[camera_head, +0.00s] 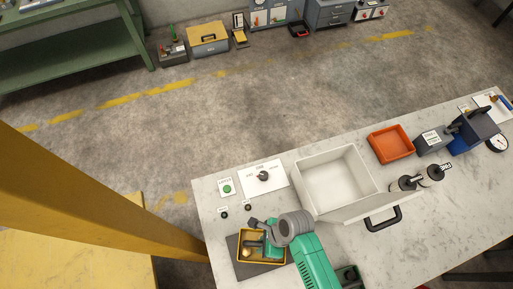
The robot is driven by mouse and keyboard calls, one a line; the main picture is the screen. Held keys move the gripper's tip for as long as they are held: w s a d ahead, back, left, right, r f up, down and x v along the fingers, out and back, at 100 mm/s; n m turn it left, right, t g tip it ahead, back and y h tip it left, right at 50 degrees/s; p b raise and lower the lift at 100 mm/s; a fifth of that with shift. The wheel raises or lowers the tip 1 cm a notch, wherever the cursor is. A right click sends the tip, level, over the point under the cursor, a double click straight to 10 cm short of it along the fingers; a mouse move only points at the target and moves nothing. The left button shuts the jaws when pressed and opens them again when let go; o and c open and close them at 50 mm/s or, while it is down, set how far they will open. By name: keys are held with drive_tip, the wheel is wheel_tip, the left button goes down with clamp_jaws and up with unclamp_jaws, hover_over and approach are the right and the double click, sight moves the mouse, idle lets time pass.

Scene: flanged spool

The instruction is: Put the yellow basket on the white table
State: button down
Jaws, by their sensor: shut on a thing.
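The yellow basket (240,251) is at the near left end of the white table (222,262), over a dark grey mat or plate. It has a yellow rim and holds a round gold thing and something green. My gripper (262,232), at the end of my green arm, reaches over the basket's upper right side and is shut on the basket. The wrist hides part of the basket and the exact grip. I cannot tell whether the basket rests on the dark mat or hangs just above it.
A white open bin (338,183) with a black handle stands right of my gripper. A panel with a knob (263,178) and a green button (227,187) lie behind. An orange tray (391,144) and several tools are farther right. A yellow post (90,190) stands left.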

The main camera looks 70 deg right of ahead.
drive_tip(key=shift+a, duration=0.1)
drive_tip(key=shift+f+b, duration=0.3)
wheel_tip(320, 180, down, 6)
drive_tip(key=b, duration=0.8)
drive_tip(key=shift+f, duration=0.2)
drive_tip(key=shift+r, duration=0.1)
drive_tip(key=shift+f+b, duration=0.3)
drive_tip(key=shift+f, duration=0.3)
drive_tip(key=c, duration=1.3)
unclamp_jaws()
drive_tip(key=shift+o, duration=0.2)
